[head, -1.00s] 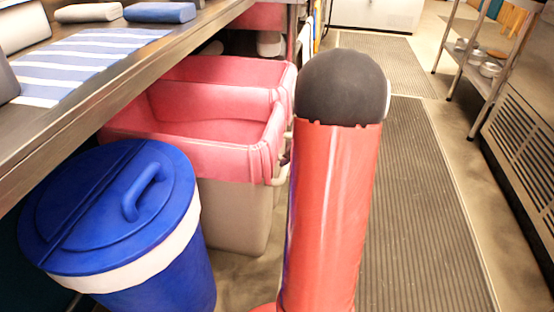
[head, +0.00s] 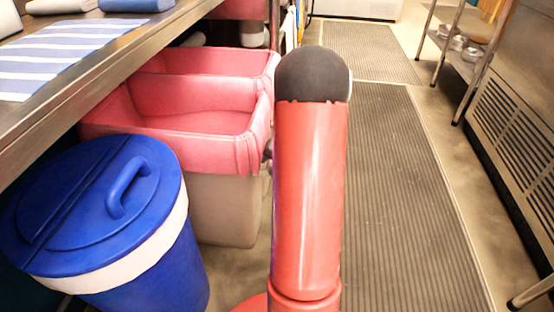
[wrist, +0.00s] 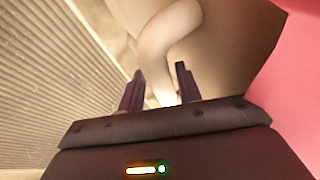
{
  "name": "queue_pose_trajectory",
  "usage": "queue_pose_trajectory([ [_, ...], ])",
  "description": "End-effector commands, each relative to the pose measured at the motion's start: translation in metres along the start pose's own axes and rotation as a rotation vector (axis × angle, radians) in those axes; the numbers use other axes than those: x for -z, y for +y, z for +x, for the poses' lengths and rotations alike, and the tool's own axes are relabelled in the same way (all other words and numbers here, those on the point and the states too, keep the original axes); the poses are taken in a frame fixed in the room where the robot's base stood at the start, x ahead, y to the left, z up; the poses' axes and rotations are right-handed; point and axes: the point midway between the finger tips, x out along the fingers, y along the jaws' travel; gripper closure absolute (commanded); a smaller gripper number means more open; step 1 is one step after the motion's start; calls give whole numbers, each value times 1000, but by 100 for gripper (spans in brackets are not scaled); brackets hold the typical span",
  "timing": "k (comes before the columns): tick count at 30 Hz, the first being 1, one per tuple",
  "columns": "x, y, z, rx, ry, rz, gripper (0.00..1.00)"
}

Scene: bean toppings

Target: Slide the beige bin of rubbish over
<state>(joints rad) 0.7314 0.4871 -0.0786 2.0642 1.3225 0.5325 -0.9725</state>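The beige bin (head: 225,210) stands on the floor, partly under the counter, with a pink liner (head: 205,150) folded over its rim. It looks empty from here. My red arm rises just right of it in the head view and hides most of my gripper there. In the wrist view, my gripper (wrist: 161,78) has its two dark fingers apart at a curved beige handle (wrist: 168,40) on the bin's side. The handle's lower end lies between the fingers, with no clear contact on both sides. The bin's wall (wrist: 235,45) and liner (wrist: 300,90) show to the right.
A blue lidded bin (head: 100,210) stands close in front, left of the beige bin. The steel counter (head: 110,65) overhangs both. A ribbed floor mat (head: 400,200) lies clear to the right. A wire-leg shelf (head: 455,60) and steel unit (head: 515,130) line the right side.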

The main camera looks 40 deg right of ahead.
Motion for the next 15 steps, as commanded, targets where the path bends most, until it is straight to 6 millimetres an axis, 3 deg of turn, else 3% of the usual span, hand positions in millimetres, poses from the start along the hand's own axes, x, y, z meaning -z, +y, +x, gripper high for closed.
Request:
queue_pose_trajectory([
  [4, 0, 0, 10, 1, -1, -1, 66],
  [13, 0, -1, 12, 1, 0, -1, 66],
  [15, 0, -1, 12, 1, 0, -1, 74],
])
